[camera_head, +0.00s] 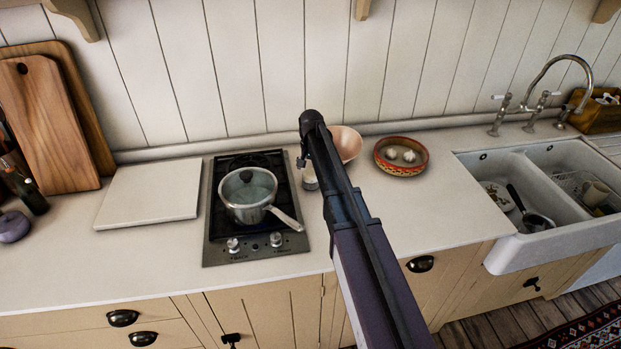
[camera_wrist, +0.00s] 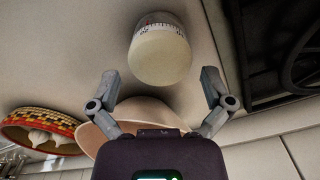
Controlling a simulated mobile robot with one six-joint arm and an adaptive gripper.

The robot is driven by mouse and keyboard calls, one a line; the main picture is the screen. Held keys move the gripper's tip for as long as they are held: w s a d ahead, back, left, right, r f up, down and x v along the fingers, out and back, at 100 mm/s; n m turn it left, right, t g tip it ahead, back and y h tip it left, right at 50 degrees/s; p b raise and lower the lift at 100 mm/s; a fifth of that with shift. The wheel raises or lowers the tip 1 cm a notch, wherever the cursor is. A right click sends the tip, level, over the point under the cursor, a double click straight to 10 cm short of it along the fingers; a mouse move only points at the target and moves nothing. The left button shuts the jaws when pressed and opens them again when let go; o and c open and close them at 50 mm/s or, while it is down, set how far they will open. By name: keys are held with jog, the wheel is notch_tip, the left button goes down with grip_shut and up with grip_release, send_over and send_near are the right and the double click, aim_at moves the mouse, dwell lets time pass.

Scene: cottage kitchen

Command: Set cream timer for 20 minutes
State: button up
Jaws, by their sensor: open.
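The cream timer (camera_wrist: 160,58) shows in the wrist view as a rounded cream body with a white band of dark scale marks. It stands on the pale worktop. My gripper (camera_wrist: 160,77) is open, with one finger on each side of the timer's lower part in the picture; I cannot tell whether they touch it. In the head view the timer (camera_head: 309,180) is partly hidden behind my arm.
A pinkish bowl (camera_head: 346,142) stands close to the timer, and a patterned bowl with garlic (camera_head: 420,169) is to its right. A hob (camera_head: 216,250) with a lidded saucepan (camera_head: 244,190) is to the left. A double sink (camera_head: 539,255) is farther right.

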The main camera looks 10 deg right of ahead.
jog(key=shift+f+b, duration=0.7)
jog(key=shift+f, duration=0.25)
jog(key=c, duration=0.8)
jog(key=shift+c, duration=0.3)
jog(key=shift+m, duration=0.5)
jog(key=o, duration=0.9)
jog(key=shift+c, duration=0.2)
